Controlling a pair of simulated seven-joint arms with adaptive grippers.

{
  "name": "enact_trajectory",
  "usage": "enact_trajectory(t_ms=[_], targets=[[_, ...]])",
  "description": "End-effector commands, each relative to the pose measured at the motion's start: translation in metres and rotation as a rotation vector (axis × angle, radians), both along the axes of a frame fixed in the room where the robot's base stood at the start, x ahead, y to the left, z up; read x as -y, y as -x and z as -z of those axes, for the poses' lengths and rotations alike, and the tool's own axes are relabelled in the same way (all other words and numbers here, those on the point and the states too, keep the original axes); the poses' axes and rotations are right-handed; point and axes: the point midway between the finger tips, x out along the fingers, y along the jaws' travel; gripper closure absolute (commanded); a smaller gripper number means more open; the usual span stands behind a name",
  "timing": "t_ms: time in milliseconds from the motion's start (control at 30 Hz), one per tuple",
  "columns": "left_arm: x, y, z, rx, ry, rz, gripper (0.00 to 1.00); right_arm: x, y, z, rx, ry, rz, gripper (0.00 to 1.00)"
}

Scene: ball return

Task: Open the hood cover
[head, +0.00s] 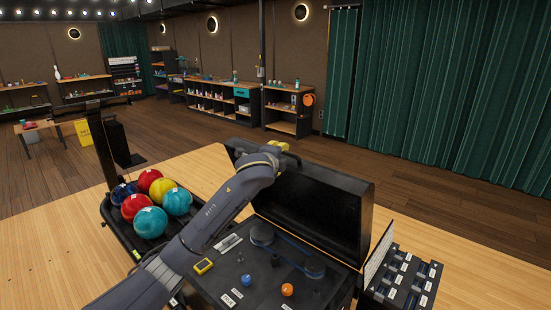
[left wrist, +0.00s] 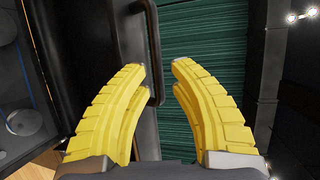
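The black hood cover (head: 315,205) stands raised, tilted up along the back of the ball return housing (head: 235,285), so the inside shows. My left arm reaches across the housing. My left gripper (head: 278,146) is at the cover's upper edge, toward its left end. In the left wrist view the yellow fingers (left wrist: 160,67) are apart. A dark bar handle (left wrist: 154,45) on the cover (left wrist: 105,40) shows between and beyond the fingertips; I cannot tell whether they touch it. My right gripper is not in view.
Several coloured balls (head: 150,222) lie in the rack left of the housing. A black parts box (head: 404,280) stands at the right. Open floor lies behind.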

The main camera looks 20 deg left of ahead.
Motion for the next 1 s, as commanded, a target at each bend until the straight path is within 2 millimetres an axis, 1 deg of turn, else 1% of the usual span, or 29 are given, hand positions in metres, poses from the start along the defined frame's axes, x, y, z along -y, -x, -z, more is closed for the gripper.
enact_trajectory(t_ms=[33, 200, 400, 600, 1000], targets=[[0.001, 0.008, -0.002, 0.002, -0.001, 0.001, 0.79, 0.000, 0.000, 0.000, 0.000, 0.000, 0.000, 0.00], [0.004, 0.032, -0.008, 0.003, 0.000, 0.002, 0.79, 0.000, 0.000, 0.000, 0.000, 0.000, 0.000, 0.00], [0.005, 0.050, -0.012, 0.003, 0.001, 0.000, 0.79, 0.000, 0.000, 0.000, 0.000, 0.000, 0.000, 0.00], [0.005, 0.057, -0.014, 0.003, 0.000, 0.000, 0.79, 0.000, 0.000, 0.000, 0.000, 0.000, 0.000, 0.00], [0.005, 0.058, -0.014, 0.003, 0.000, -0.001, 0.79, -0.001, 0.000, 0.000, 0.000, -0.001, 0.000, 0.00]])
